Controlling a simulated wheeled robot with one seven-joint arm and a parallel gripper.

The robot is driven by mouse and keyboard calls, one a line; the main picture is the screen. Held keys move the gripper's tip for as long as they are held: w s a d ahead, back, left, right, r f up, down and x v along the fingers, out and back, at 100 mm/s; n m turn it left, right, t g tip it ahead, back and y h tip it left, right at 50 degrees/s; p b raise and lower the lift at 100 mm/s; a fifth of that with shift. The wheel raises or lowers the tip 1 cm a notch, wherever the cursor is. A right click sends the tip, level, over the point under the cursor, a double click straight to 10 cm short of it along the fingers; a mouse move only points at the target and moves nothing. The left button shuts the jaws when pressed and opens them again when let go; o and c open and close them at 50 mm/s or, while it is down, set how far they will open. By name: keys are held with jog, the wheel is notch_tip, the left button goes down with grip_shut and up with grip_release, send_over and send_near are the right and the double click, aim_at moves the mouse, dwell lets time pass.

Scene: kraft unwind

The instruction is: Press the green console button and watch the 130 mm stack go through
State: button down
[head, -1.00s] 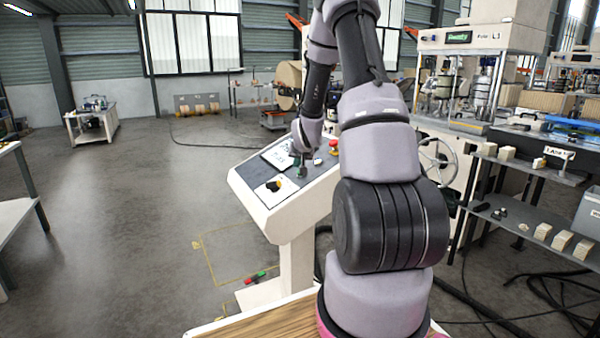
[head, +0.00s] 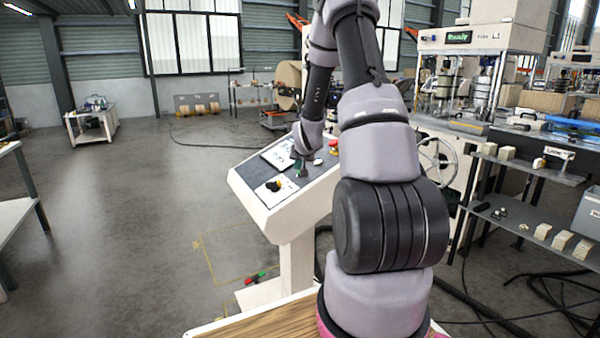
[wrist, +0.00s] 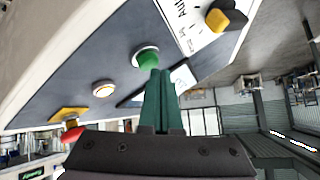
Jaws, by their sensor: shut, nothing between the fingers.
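The green console button (wrist: 147,57) shows in the wrist view in a pale ring on the dark panel. My gripper (wrist: 158,74) is shut and empty, its green fingertips at the button's lower edge in that view. I cannot tell whether they touch it. In the head view my gripper (head: 301,172) points down over the console (head: 248,194), and the green button is hidden there. The press machine (head: 480,38) at the upper right has a green-lettered display (head: 458,37) that seems to read "Ready". I cannot make out the 130 mm stack.
The panel also carries a white round button (wrist: 103,89), a red mushroom button (wrist: 72,134) and a yellow-and-black knob (wrist: 226,17). A handwheel (head: 437,160) stands right of my arm. Shelves (head: 530,170) with small stacks lie at the right. The floor at left is open.

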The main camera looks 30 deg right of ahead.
jog(key=shift+d+f, duration=0.3)
jog(key=shift+f, duration=0.25)
dwell(0.8)
dwell(0.3)
jog(key=shift+a+r, duration=0.2)
jog(key=shift+r, duration=0.3)
jog(key=shift+a+r, duration=0.2)
jog(key=shift+r, duration=0.25)
jog(key=shift+a+r, duration=0.35)
jog(key=shift+r, duration=0.4)
jog(key=shift+a+r, duration=0.35)
jog(key=shift+r, duration=0.4)
jog(key=shift+a+r, duration=0.35)
jog(key=shift+r, duration=0.4)
